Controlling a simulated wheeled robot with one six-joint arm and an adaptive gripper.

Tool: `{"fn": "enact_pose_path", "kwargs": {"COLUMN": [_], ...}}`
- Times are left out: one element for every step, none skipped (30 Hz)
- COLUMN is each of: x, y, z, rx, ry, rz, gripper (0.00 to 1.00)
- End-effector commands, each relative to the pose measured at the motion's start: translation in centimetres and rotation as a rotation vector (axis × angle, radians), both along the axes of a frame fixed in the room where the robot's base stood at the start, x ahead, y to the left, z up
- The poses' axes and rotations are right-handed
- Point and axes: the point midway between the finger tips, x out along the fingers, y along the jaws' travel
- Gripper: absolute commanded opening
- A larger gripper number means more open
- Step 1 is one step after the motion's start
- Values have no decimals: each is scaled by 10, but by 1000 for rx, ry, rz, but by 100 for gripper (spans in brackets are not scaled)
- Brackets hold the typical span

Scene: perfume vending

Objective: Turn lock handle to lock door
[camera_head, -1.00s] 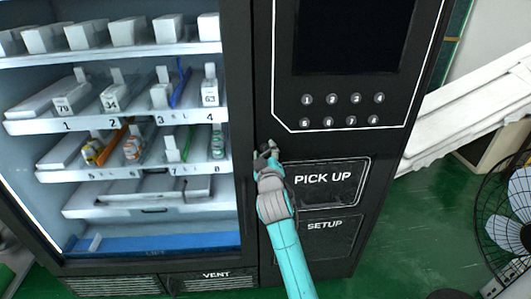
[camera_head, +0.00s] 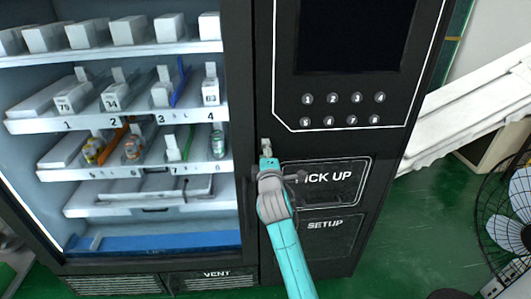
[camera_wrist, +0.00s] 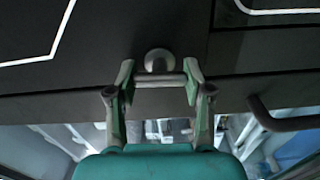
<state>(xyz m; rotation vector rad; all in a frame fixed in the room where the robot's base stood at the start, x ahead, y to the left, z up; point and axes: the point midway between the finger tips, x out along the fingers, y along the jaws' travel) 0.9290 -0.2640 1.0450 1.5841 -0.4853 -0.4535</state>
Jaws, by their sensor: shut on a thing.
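The lock handle (camera_wrist: 159,79) is a small silver crossbar below a round metal boss on the black machine front in the wrist view. My gripper (camera_wrist: 158,70) has one finger on each side of it and is shut on the bar's two ends, with the bar spanning the gap. In the head view my gripper (camera_head: 266,150) is at the black frame beside the door, left of the PICK UP panel. The handle is mostly hidden there. The glass door (camera_head: 243,190) on the left looks flush with the machine; its latch is not visible.
The PICK UP flap (camera_head: 340,182) and SETUP panel (camera_head: 330,238) lie right of my arm. Number buttons (camera_head: 332,98) sit above. A dark door handle (camera_wrist: 285,118) shows at right in the wrist view. A fan (camera_head: 510,205) stands at far right.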

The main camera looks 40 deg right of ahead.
Motion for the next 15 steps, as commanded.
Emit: {"fn": "enact_pose_path", "kwargs": {"x": [0, 0, 0, 0, 0, 0, 0, 1, 1, 1, 0, 0, 0, 0, 0], "y": [1, 1, 1, 1, 1, 1, 1, 1, 1, 1, 1, 1, 1, 1, 1], "z": [0, 0, 0, 0, -1, -1, -1, -1, -1, -1, -1, -1, -1, -1, -1], "rx": [-15, -23, -33, -40, -46, -51, -56, -58, -63, -66, -67, -67, -68, -68, -69], "ry": [10, 16, 22, 27, 31, 35, 37, 40, 42, 44, 46, 47, 47, 47, 48], "rz": [2, 2, 2, 2, 2, 2, 2, 2, 2, 2, 2, 2, 2, 2, 1], "gripper": [16, 16, 16, 16, 16, 16, 16, 16, 16, 16, 16, 16, 16, 16, 16]}}
